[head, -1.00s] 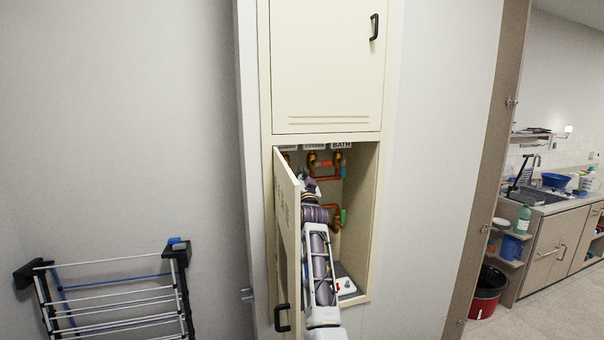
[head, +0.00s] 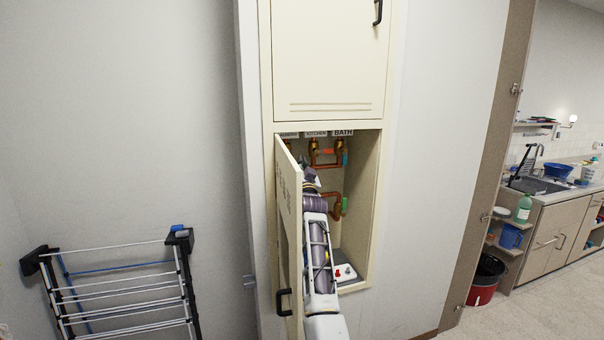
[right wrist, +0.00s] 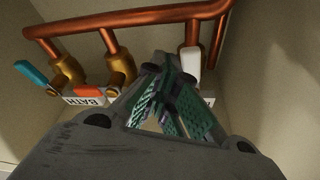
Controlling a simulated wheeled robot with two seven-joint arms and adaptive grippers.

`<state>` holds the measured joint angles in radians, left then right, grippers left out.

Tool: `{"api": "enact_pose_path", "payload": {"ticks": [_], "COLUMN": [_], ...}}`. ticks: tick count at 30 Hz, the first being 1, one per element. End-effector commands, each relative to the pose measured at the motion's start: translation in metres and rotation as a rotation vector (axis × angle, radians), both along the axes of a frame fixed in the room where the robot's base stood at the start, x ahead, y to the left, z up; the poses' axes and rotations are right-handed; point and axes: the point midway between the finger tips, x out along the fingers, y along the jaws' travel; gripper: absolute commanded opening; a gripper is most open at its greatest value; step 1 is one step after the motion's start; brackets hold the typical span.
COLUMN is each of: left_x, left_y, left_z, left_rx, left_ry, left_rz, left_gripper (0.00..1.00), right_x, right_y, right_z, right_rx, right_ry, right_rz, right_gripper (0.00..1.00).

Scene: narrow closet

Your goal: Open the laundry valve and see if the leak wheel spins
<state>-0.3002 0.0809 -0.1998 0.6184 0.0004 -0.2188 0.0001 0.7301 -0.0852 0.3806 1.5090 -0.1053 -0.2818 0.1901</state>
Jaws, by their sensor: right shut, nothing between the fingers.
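The valve cabinet (head: 362,215) stands open, with copper pipes and brass valves inside under labels reading KITCHEN and BATH (head: 343,133). A third label at the left is too small to read surely. In the right wrist view the right gripper (right wrist: 172,95) is shut and empty, close to the valve with a white handle (right wrist: 190,76). An orange handle (right wrist: 90,91) and a teal handle (right wrist: 31,74) lie to its left. I cannot make out a leak wheel. My left gripper is out of view.
The cabinet door (head: 289,235) hangs open just left of my arm. A drying rack (head: 120,285) stands at left. A sink counter (head: 550,195) and red bucket (head: 484,282) are at right.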

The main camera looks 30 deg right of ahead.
Motion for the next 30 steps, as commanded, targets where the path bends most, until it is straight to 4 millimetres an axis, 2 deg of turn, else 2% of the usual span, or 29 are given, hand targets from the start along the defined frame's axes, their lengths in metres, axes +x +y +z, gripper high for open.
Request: {"api": "enact_pose_path", "payload": {"ticks": [11,30], "left_x": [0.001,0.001], "left_y": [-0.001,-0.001], "left_z": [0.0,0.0], "left_rx": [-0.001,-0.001], "left_ry": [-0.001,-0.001], "left_rz": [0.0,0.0], "left_gripper": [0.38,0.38], "right_x": [-0.017,-0.072], "right_y": [0.007,0.029], "right_z": [-0.007,-0.026], "right_rx": [0.0,0.0], "right_ry": [0.0,0.001], "right_rz": [0.0,0.0], "right_gripper": [0.0,0.0]}}
